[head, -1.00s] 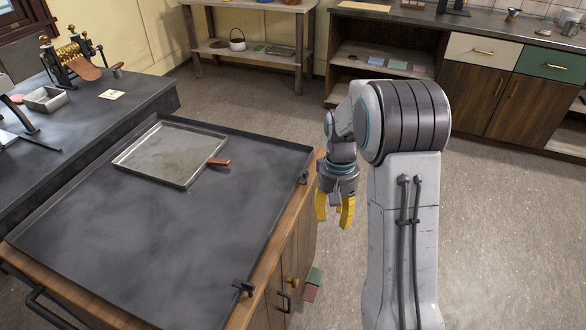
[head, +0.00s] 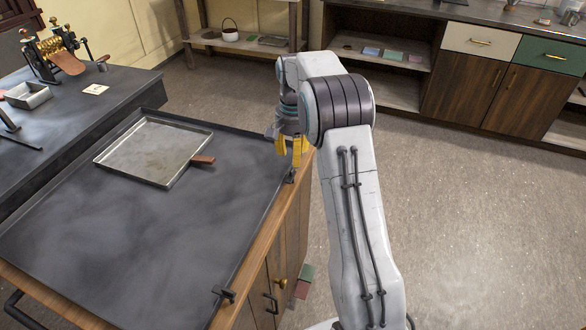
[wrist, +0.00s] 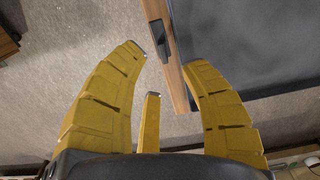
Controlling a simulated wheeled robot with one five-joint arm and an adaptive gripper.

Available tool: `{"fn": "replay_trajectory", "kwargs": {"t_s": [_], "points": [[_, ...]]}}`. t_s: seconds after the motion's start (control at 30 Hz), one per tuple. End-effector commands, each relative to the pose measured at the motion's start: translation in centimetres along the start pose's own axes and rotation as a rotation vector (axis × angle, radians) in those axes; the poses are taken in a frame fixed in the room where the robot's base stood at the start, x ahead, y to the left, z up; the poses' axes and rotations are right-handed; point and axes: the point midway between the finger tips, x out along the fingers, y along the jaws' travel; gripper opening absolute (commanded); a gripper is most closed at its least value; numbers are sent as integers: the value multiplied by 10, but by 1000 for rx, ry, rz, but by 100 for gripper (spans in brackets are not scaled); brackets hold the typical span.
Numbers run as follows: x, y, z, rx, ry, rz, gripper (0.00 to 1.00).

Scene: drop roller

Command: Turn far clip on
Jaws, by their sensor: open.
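The far clip (head: 291,177) is a small black fitting on the right edge of the dark-topped table (head: 120,230), near its far right corner. In the wrist view a black fitting (wrist: 157,36), seemingly this clip, sits on the wooden edge beyond my fingertips. My gripper (head: 289,160) has yellow fingers, hangs down and looks close to the far clip in the head view. It is open and empty, with its fingers spread in the wrist view (wrist: 167,58). I cannot tell whether it touches the clip; its exact height is unclear.
A near clip (head: 224,296) is on the same table edge, closer to me. A metal tray (head: 125,167) with a brown-handled tool (head: 203,160) lies on the table. Open floor (head: 460,210) lies to the right. A shelf (head: 240,42) and cabinets (head: 480,95) stand behind.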

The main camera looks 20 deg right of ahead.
Motion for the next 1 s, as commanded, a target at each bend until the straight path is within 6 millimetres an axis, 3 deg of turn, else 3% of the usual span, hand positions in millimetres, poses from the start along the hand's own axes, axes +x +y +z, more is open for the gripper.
{"fn": "replay_trajectory", "kwargs": {"t_s": [0.4,0.87,0.9,1.0], "points": [[48,0,0,-3,-1,0,40],[57,0,0,-3,1,0,40],[57,0,0,-3,1,0,43],[57,0,0,-3,1,0,34]]}}
